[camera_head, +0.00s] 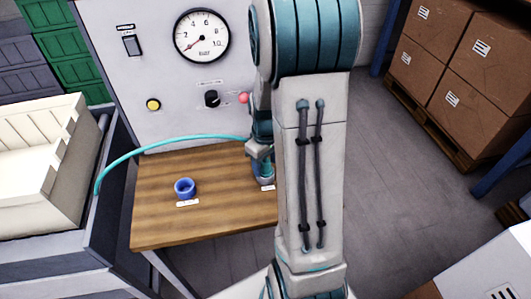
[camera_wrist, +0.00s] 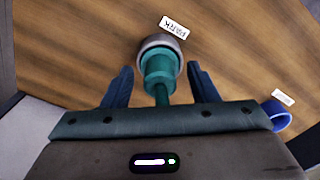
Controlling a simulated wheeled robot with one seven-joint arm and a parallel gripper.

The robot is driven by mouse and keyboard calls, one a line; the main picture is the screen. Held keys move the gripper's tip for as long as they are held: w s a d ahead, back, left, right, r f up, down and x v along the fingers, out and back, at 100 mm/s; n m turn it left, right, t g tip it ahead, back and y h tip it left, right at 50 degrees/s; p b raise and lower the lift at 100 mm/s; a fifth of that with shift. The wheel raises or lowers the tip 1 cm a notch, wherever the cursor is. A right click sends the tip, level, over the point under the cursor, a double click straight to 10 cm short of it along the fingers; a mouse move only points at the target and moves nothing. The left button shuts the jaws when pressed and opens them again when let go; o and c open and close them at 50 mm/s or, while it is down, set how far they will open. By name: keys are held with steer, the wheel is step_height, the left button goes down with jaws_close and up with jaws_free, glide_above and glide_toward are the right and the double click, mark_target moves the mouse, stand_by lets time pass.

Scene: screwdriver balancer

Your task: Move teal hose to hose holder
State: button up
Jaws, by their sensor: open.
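The teal hose (camera_head: 170,138) arches from the left of the wooden table over to my gripper. Its teal end fitting (camera_wrist: 160,72) sits in or against a round grey metal ring in the wrist view; I cannot tell how deep. My gripper (camera_wrist: 159,70) is open, with one dark blue finger on each side of the fitting and visible gaps between. In the head view my arm hides much of the gripper and fitting. A blue ring-shaped holder (camera_head: 185,187), likely the hose holder, stands empty on the table to the left; it also shows at right in the wrist view (camera_wrist: 277,115).
The wooden table (camera_head: 155,225) has small white labels by the holder and the grey ring. A panel (camera_head: 150,75) with a gauge (camera_head: 202,36), knob and buttons stands behind. A cream crate (camera_head: 40,165) is at left, cardboard boxes (camera_head: 490,70) at right. Table room around the holder is clear.

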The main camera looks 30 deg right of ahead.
step_height(320, 180, up, 14)
steer(key=shift+f, duration=0.15)
stand_by(0.8)
